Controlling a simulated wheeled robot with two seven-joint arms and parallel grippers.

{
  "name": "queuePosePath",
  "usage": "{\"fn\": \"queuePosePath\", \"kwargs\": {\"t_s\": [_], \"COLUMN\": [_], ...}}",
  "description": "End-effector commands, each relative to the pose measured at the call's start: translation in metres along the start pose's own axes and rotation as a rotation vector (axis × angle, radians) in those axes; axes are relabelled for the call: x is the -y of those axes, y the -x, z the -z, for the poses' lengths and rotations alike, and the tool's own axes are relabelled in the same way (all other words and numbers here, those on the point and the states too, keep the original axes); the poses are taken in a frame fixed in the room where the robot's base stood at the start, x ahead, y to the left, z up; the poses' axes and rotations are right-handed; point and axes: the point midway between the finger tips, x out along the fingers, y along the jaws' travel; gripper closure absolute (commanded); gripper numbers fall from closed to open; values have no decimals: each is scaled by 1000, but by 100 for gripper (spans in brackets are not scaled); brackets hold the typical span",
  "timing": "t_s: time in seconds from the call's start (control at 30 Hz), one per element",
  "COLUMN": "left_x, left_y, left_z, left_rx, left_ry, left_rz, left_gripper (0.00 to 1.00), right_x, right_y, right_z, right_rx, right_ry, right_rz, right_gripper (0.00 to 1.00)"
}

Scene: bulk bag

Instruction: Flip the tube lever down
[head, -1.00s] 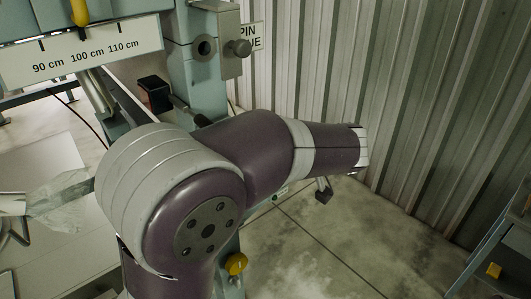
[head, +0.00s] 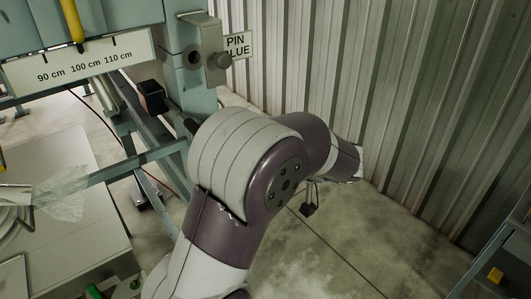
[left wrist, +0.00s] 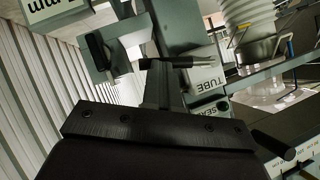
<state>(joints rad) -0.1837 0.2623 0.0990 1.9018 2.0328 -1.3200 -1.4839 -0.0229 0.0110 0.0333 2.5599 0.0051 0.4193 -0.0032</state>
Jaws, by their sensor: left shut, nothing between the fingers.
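In the left wrist view, a sign reading TUBE (left wrist: 205,85) shows upside down on the grey-green frame. A short dark rod with a metal part (left wrist: 195,62) lies beside that sign; it looks like the tube lever, level in this picture. My left gripper (left wrist: 162,70) is shut and empty, its fingers pointing toward the rod. I cannot tell whether they touch it. In the head view my arm covers much of the middle, and neither the fingers nor the lever can be made out. My right gripper is not in view.
A SEAL sign (left wrist: 214,106) and a black-gripped handle (left wrist: 273,145) are near the lever. A white ribbed spout (left wrist: 247,18) stands behind. The head view shows a height scale (head: 85,62), a PIN sign (head: 236,45), a corrugated wall (head: 400,100) and clear floor (head: 385,245).

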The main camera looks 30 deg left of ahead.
Motion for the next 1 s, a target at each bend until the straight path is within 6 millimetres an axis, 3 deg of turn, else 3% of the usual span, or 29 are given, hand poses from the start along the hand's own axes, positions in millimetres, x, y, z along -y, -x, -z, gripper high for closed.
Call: {"fn": "queuePosePath", "kwargs": {"t_s": [0.4,1.0], "left_x": [-8,-6], "left_y": [-15,-27], "left_z": [-21,-38], "left_rx": [-1,-2], "left_ry": [-303,-563], "left_rz": [205,381], "left_gripper": [100,100], "right_x": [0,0], "right_y": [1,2], "right_z": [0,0], "right_rx": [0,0], "right_ry": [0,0], "right_rz": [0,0], "right_gripper": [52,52]}}
